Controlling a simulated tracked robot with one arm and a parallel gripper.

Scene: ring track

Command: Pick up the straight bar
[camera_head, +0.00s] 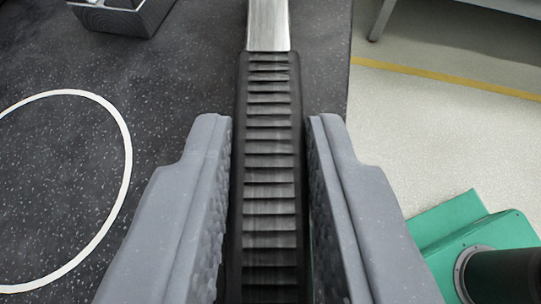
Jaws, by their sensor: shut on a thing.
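The straight bar has a bright metal end (268,25) at the top middle and a black ribbed grip section (270,160) that runs down toward the bottom of the view. My gripper (270,130) has two grey fingers, one on each side of the ribbed section, and is shut on the bar. The bar points straight ahead between the fingers. The metal end runs past the top edge of the view, so its far tip is hidden. The near end is cut off at the bottom.
A dark speckled surface (185,75) lies at left with a white ring line (128,150). A dark grey box (125,14) stands at top left. At right is a pale floor (420,130) with a yellow line (440,77). A green block with a dark cylinder (470,235) is at lower right.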

